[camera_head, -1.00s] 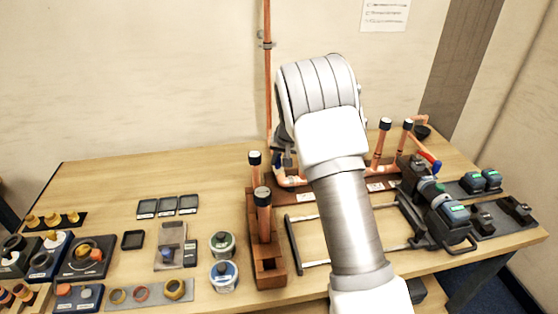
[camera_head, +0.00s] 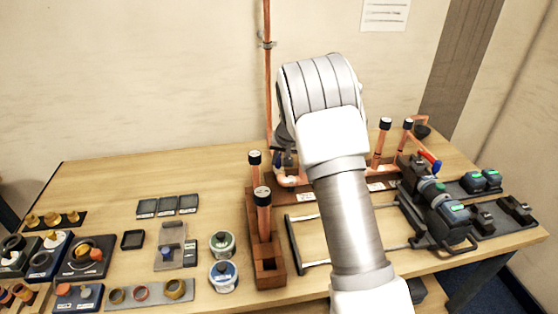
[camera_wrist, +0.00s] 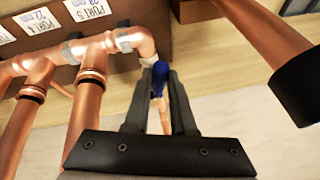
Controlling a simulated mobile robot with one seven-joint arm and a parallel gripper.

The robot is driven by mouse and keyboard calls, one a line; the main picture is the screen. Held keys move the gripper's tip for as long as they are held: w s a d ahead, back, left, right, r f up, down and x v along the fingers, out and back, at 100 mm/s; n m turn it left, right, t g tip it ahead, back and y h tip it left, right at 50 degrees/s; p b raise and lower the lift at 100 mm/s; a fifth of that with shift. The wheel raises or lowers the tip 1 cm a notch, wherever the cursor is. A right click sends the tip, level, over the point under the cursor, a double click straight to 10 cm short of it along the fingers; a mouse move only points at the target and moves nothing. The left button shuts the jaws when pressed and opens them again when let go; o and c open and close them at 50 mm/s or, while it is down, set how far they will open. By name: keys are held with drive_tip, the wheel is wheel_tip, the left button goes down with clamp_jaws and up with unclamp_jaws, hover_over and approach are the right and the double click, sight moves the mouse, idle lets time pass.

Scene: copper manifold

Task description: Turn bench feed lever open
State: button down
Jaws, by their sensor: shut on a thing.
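The blue feed lever (camera_wrist: 158,82) is between the two dark fingers of my gripper (camera_wrist: 161,74) in the wrist view. My gripper is shut on it, and the fingers hide its sides. The lever sits close to the pale end of a copper elbow (camera_wrist: 139,42) on the pipe run. In the head view, a small dark blue part (camera_head: 277,157) shows just left of my gripper (camera_head: 287,164), by the foot of the wall riser. My arm hides much of the pipe run there, and I cannot read the lever's exact angle.
Copper pipes with dark caps stand on the wooden manifold (camera_head: 251,225) left of my arm and at right (camera_head: 379,147). A red handle (camera_head: 429,157) is farther right. A capped pipe (camera_wrist: 268,45) crosses near my gripper. Free tabletop (camera_head: 105,190) lies left.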

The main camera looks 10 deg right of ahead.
drive_tip(key=shift+d+f+n+b, duration=0.2)
drive_tip(key=shift+d+n+b, duration=0.1)
drive_tip(key=shift+b, duration=0.4)
drive_tip(key=shift+d+r+n+b, duration=0.1)
drive_tip(key=shift+r+n+b, duration=0.05)
drive_tip(key=shift+n+b, duration=0.2)
drive_tip(key=c, duration=0.8)
unclamp_jaws()
drive_tip(key=shift+o, duration=0.2)
drive_tip(key=shift+r, duration=0.15)
drive_tip(key=v, duration=1.7)
drive_tip(key=shift+d+b, duration=0.35)
drive_tip(key=shift+r, duration=0.1)
